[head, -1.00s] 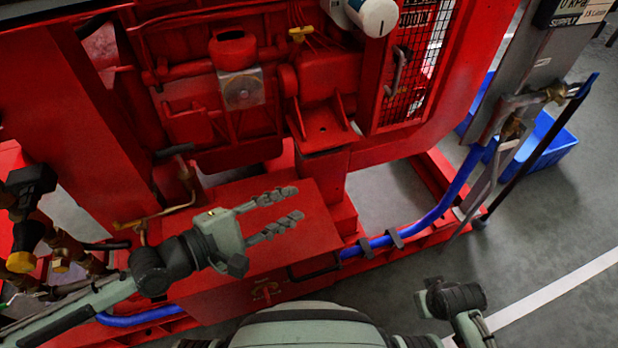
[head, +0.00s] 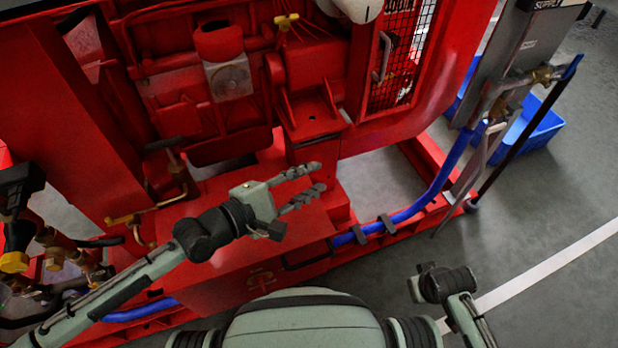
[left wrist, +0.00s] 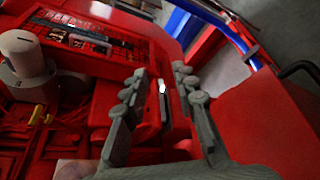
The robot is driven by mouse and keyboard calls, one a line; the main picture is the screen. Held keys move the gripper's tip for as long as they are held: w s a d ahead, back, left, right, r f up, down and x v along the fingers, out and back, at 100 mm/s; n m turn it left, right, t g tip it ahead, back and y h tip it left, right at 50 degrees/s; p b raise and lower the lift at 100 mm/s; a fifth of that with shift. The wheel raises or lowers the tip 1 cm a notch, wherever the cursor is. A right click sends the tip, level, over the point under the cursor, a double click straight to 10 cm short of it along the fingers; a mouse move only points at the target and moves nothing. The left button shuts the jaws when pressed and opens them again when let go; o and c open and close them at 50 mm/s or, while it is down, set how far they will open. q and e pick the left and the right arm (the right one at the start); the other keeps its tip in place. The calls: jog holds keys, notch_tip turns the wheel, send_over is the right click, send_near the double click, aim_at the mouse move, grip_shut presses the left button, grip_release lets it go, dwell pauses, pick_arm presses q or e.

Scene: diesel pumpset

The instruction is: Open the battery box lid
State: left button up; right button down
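The battery box (head: 222,285) is a red box low on the pumpset base, with a round yellowish emblem on its front face. Its red lid (head: 310,222) looks closed; my left arm covers part of it. My left gripper (head: 316,181) is above the lid, fingers apart and pointing right, holding nothing. In the left wrist view the two open fingers (left wrist: 158,80) have red machine parts between and beyond them. A flat red surface lies at the right there, probably the lid. A dark handle bar (left wrist: 298,68) shows beside it. My right gripper cannot be made out.
A blue hose (head: 420,205) runs along the red base frame right of the box. Brass valves (head: 45,255) stand at the left. The red engine (head: 220,100) rises behind the box. A blue crate (head: 535,125) and open grey floor are at the right.

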pick_arm(q)
grip_shut()
jog(key=shift+c, duration=2)
grip_release()
jog(key=o, duration=0.6)
jog(key=v, duration=1.2)
